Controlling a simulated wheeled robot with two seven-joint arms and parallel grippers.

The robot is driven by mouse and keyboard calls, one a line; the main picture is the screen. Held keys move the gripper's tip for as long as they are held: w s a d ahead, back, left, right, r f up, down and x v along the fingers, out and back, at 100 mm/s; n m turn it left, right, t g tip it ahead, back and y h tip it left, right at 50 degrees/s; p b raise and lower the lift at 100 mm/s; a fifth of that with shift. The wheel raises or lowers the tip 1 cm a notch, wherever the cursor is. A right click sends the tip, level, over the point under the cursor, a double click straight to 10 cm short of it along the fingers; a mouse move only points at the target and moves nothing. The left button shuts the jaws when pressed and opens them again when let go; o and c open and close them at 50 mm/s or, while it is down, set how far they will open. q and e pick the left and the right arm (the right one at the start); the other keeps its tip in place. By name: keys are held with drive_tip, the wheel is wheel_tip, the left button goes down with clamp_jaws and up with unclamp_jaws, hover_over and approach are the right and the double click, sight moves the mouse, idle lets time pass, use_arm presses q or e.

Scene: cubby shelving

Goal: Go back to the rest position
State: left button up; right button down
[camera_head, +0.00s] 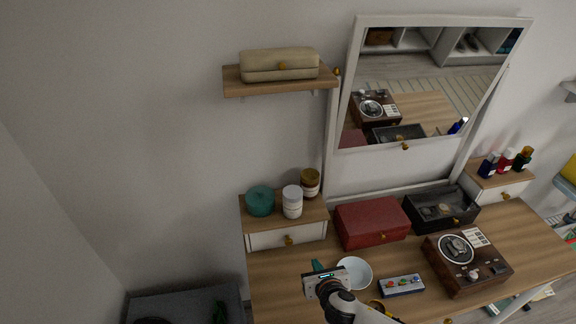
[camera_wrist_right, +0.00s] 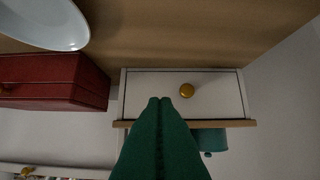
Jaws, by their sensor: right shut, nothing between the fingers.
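My right gripper (camera_head: 318,266) reaches over the left part of the wooden desk, just left of a white bowl (camera_head: 355,272). Its teal fingers also show in the right wrist view (camera_wrist_right: 160,104), pressed together with nothing between them. There they point toward a small white drawer (camera_wrist_right: 140,92) with a gold knob (camera_wrist_right: 187,90), with the fingertips overlapping its front in the picture; I cannot tell the gap. My left gripper is not in view.
The desk (camera_head: 275,285) holds a red box (camera_head: 371,222), a black box (camera_head: 440,208), a record player (camera_head: 467,262) and a small button panel (camera_head: 401,285). A teal pot (camera_head: 260,201) and jars stand on the drawer unit. A mirror (camera_head: 425,90) and wall shelf (camera_head: 280,86) are behind.

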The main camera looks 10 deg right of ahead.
drive_tip(key=s+d+r+m+g, duration=0.1)
drive_tip(key=s+r+m+g, duration=0.2)
drive_tip(key=s+m, duration=0.75)
drive_tip(key=s+d+r+m+g, duration=0.25)
drive_tip(key=s+m, duration=0.45)
drive_tip(key=m, duration=0.6)
drive_tip(key=s+d+r+m+g, duration=0.1)
drive_tip(key=s+r+m+g, duration=0.15)
drive_tip(key=s+m, duration=0.7)
wheel_tip(320, 180, down, 28)
drive_tip(key=r+m+g+b, duration=0.1)
drive_tip(key=g+b, duration=0.1)
drive_tip(key=b, duration=0.1)
drive_tip(key=s+d+f+g+b, duration=0.1)
drive_tip(key=s+d+f+b, duration=0.1)
drive_tip(key=s+f, duration=1.4)
wheel_tip(320, 180, down, 4)
drive_tip(key=shift+d, duration=0.4)
